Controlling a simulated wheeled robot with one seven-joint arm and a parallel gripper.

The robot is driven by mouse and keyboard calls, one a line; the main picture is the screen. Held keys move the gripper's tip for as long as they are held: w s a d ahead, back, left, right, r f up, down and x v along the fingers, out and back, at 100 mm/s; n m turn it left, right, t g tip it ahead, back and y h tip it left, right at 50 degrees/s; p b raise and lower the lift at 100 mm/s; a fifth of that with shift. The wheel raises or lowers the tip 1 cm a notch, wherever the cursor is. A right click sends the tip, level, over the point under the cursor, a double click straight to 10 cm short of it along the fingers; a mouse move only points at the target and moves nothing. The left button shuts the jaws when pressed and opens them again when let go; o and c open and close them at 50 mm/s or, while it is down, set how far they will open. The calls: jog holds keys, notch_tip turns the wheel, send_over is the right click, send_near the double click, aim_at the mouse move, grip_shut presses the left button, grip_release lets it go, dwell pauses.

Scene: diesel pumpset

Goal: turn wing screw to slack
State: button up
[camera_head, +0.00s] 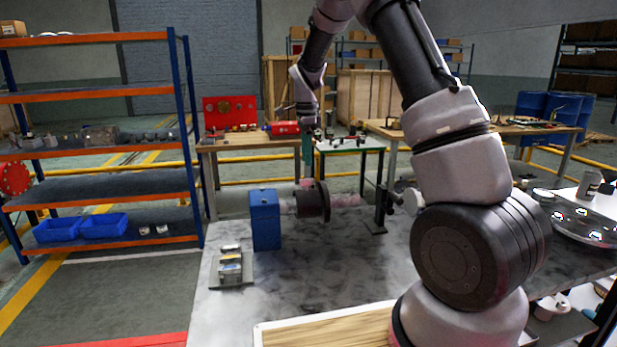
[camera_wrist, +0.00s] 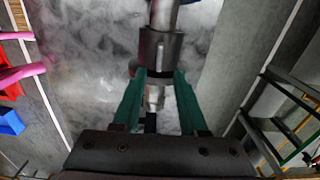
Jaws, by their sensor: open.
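My gripper (camera_head: 308,148) hangs down over the far part of the grey bench, above a black drum (camera_head: 311,204). In the wrist view its two green fingers (camera_wrist: 158,78) are open and spread. A small pale metal piece (camera_wrist: 154,97) shows between the fingers; it may be the wing screw, but its wings are not clear. A dark grey cylinder (camera_wrist: 160,50) lies just beyond the fingertips, with a lighter shaft past it. I cannot tell whether the fingers touch either. In the head view the wing screw is too small to make out.
A blue box (camera_head: 265,222) stands left of the drum. A small metal part on a plate (camera_head: 231,268) lies near the bench's left edge. A black stand (camera_head: 378,205) rises to the right. The bench (camera_head: 310,262) is bare in front of the drum.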

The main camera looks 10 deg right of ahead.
aim_at(306, 184)
notch_tip(306, 184, down, 7)
jog(key=shift+f, duration=0.1)
dwell(0.3)
grip_shut()
